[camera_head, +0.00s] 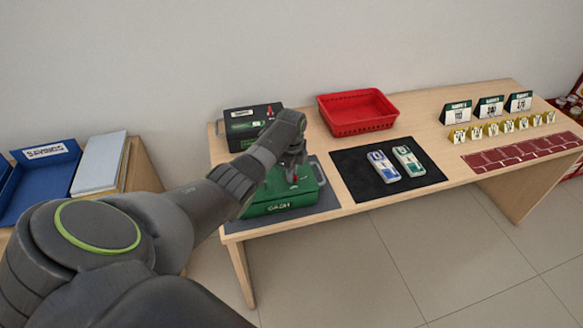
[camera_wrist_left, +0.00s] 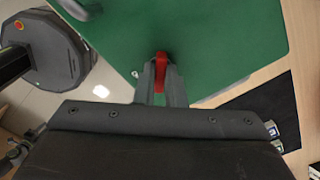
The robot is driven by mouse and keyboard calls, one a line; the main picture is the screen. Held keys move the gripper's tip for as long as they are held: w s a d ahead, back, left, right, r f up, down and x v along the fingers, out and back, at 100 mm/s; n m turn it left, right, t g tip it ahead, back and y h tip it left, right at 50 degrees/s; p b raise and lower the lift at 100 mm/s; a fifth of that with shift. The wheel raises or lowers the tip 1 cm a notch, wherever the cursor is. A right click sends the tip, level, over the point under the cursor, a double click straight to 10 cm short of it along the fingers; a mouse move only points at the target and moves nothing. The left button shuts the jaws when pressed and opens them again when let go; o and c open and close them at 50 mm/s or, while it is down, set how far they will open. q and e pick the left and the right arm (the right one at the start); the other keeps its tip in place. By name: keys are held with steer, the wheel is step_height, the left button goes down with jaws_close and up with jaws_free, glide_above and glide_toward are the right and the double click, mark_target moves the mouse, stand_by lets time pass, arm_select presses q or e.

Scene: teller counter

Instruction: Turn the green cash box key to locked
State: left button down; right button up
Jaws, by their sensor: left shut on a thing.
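The green cash box (camera_head: 313,190) sits on a dark mat at the left end of the counter, with its "CASH" label facing the front. My left gripper (camera_head: 293,174) is over the top of the box, pointing down. It is shut on the red key (camera_wrist_left: 161,72), which stands up from the green lid (camera_wrist_left: 215,50) between the fingers. The fingers (camera_wrist_left: 160,85) hide part of the key, so its exact turn and any lock marks cannot be read. My right gripper does not show in either view.
A black mat (camera_head: 425,180) with two banknote bundles lies to the right. Label stands (camera_head: 490,108) are farther right.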

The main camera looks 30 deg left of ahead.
arm_select(q)
steer(key=n+p, duration=0.1)
steer(key=n, duration=0.3)
steer(key=shift+r+n+p, duration=0.15)
steer(key=shift+n+p, duration=0.15)
steer(key=shift+p, duration=0.1)
steer(key=shift+n+p, duration=0.5)
steer(key=shift+n, duration=1.4)
steer(key=c, duration=1.5)
jaws_free()
steer(key=shift+r, duration=0.35)
step_height(320, 180, up, 16)
steer(key=shift+r+b, duration=0.25)
steer(key=shift+b, duration=0.2)
steer(key=shift+f, duration=0.1)
